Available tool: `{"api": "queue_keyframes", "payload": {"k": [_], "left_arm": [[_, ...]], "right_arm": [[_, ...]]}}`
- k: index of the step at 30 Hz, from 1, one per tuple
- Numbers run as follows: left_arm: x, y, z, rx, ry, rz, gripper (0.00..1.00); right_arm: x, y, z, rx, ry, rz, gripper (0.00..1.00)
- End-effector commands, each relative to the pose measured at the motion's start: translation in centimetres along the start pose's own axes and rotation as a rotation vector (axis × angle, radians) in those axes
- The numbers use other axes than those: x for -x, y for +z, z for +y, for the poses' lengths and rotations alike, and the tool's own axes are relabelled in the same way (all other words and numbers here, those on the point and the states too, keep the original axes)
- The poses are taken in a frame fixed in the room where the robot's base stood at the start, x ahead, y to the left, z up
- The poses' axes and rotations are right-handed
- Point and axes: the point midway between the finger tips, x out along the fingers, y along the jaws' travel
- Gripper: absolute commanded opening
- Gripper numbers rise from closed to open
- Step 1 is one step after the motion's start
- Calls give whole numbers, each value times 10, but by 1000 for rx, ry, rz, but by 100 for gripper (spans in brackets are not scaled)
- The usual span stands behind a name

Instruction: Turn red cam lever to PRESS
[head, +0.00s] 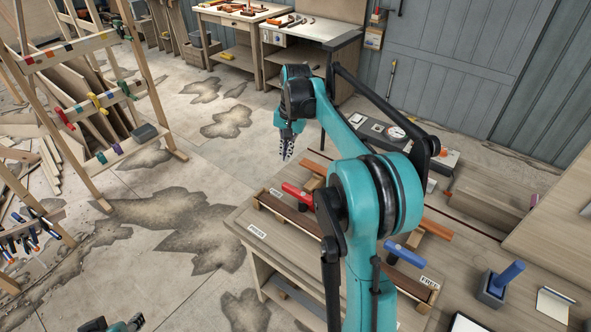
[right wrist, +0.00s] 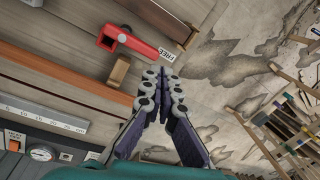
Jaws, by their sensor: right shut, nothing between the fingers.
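The red cam lever (head: 297,194) sits at the far left end of the workbench, its handle pointing up-left. In the right wrist view the red lever (right wrist: 134,43) has its handle end beside a white FREE label (right wrist: 167,55). My right gripper (head: 287,154) is shut and empty, in the air beyond the lever in the head view. In the right wrist view the right gripper's fingertips (right wrist: 164,82) are together, below and right of the lever, with a gap between.
A blue-handled tool (head: 502,280) stands on the workbench (head: 460,265). A wooden clamp rack (head: 100,95) stands at left. Open floor (head: 215,155) lies between.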

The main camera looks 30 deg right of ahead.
Motion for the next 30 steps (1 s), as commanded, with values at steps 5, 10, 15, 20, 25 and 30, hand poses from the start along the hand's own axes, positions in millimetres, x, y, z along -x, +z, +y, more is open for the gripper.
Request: {"api": "queue_keyframes", "payload": {"k": [5,10,15,20,25,30], "left_arm": [[25,-18,0,0,0,0,40],[37,-26,0,0,0,0,40],[41,-29,0,0,0,0,40],[40,-29,0,0,0,0,40],[40,-29,0,0,0,0,40],[38,-27,0,0,0,0,40]], "right_arm": [[-15,-67,14,-187,40,-110,0],[-36,-98,32,-306,71,-185,0],[-49,-110,43,-361,85,-218,0],[-52,-111,44,-369,87,-224,0],[-52,-111,44,-367,87,-223,0],[-59,-109,44,-366,87,-222,0]]}}
